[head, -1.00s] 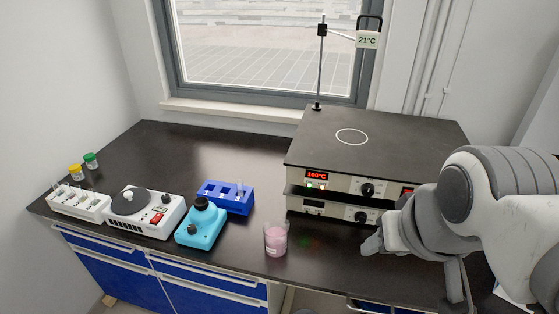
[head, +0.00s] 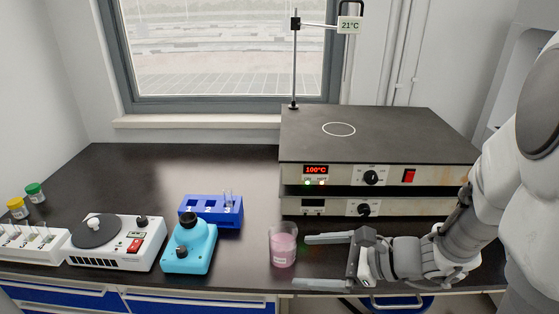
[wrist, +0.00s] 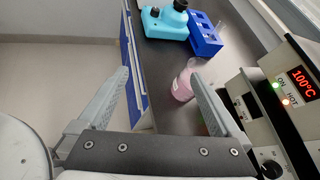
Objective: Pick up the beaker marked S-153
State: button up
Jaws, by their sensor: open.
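A glass beaker (head: 283,246) with pink liquid and a small white label stands upright on the black bench; the label's text is too small to read. My gripper (head: 318,261) is open and level, just right of the beaker in the head view, with its fingers pointing at it. Nothing is between the fingers. In the wrist view the beaker (wrist: 184,82) shows beyond the fingertips of my gripper (wrist: 159,84), nearer the right finger, which hides part of it.
Two stacked hotplates (head: 375,150), the upper reading 100°C, stand behind and right of the beaker. A turquoise device (head: 190,247) and blue tube rack (head: 225,211) stand left. A white device (head: 118,243) is farther left. The bench's front edge is close; its back left is clear.

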aim_at(293, 252)
jog(key=w+d+f+m+t, duration=0.1)
jog(key=f+m, duration=0.1)
jog(key=w+d+f+m+t+b, duration=0.1)
jog(key=w+d+f+m, duration=0.1)
jog(key=w+d+f+m+t+h, duration=0.1)
jog(key=f+m, duration=0.1)
jog(key=shift+w+d, duration=0.15)
jog(key=shift+w, duration=0.05)
jog(key=b+x, duration=0.3)
jog(key=x, duration=0.8)
jog(key=shift+w+f, duration=0.2)
jog(key=shift+w, duration=0.15)
jog(key=shift+b+x, duration=0.55)
jog(key=shift+x, duration=2.3)
jog(key=shift+w+r, duration=0.1)
jog(key=shift+r, duration=0.15)
jog(key=c, duration=1.4)
jog(key=shift+c, duration=0.6)
jog(key=shift+r, duration=0.15)
